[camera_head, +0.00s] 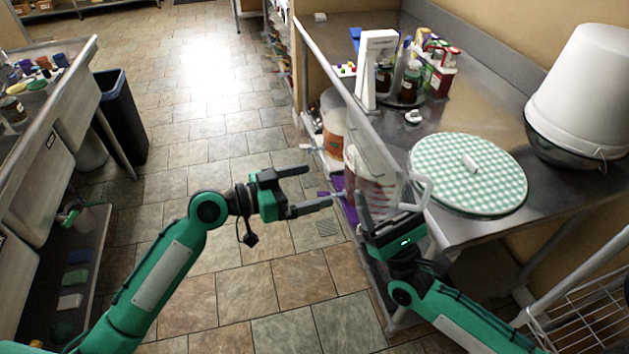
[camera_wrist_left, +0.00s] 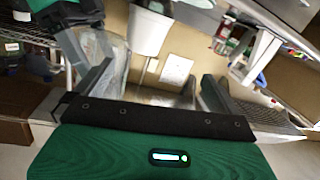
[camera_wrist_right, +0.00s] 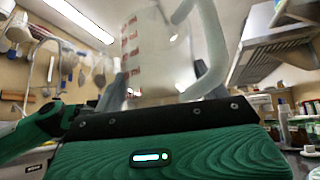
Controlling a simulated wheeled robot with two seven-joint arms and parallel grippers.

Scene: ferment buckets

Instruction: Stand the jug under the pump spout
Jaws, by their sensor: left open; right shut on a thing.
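The clear jug (camera_head: 372,188) has red measuring marks and a pale handle. My right gripper (camera_head: 392,212) is shut on it, in front of the steel counter's near edge. The jug (camera_wrist_right: 140,50) also fills the upper middle of the right wrist view, with its handle (camera_wrist_right: 210,50) on the right. In the left wrist view, the jug (camera_wrist_left: 95,50) shows at upper left. My left gripper (camera_head: 318,187) is open and empty over the floor, left of the jug. I cannot clearly make out the pump spout; a white upright stand (camera_head: 372,68) is on the counter.
A large white bucket (camera_head: 585,90) stands upside down at right. Bottles and boxes (camera_head: 435,68) stand at the back. A bin (camera_head: 120,118) stands left; the tiled floor between is clear.

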